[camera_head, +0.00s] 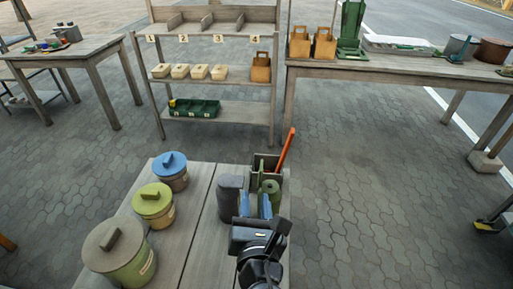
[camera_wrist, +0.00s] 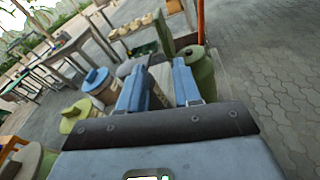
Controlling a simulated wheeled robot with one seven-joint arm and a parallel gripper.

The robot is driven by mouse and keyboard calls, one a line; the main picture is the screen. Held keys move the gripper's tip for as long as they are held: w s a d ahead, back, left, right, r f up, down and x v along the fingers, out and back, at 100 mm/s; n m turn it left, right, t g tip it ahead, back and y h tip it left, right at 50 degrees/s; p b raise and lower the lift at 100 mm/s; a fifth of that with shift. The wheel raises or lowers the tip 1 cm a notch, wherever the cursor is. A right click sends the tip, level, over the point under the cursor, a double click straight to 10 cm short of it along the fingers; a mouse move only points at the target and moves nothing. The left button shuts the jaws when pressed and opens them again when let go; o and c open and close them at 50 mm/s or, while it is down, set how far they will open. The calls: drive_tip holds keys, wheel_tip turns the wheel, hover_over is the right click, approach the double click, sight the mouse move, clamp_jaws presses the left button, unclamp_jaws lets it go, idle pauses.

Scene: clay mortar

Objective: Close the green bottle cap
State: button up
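The green bottle (camera_head: 271,187) stands on the near wooden table, just beyond my gripper. It also shows in the wrist view (camera_wrist: 204,76), beside and beyond the right finger. A narrow green piece (camera_head: 261,172) rises at its top in the head view; I cannot tell whether it is the cap standing open. My gripper (camera_head: 256,206) points toward the bottle with its two blue fingers apart. The wrist view shows my gripper (camera_wrist: 158,88) open with nothing held between the fingers. The fingers and wrist hide the lower part of the bottle.
A dark grey container (camera_head: 230,198) stands close left of my gripper. Blue-lidded (camera_head: 172,171), green-lidded (camera_head: 153,206) and grey-lidded (camera_head: 122,253) pots line the table's left. Boards between are clear.

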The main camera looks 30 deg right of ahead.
sight(262, 162)
drive_tip(key=r+h, duration=0.1)
drive_tip(key=d+r+h, duration=0.1)
drive_tip(key=w+r+h, duration=0.1)
drive_tip(key=shift+w+d+r, duration=0.1)
drive_tip(key=shift+d+r, duration=0.15)
drive_tip(key=shift+r, duration=0.15)
drive_tip(key=p+x, duration=0.1)
drive_tip(key=x, duration=0.6)
drive_tip(key=shift+w+d, duration=0.2)
drive_tip(key=shift+w, duration=0.05)
clamp_jaws()
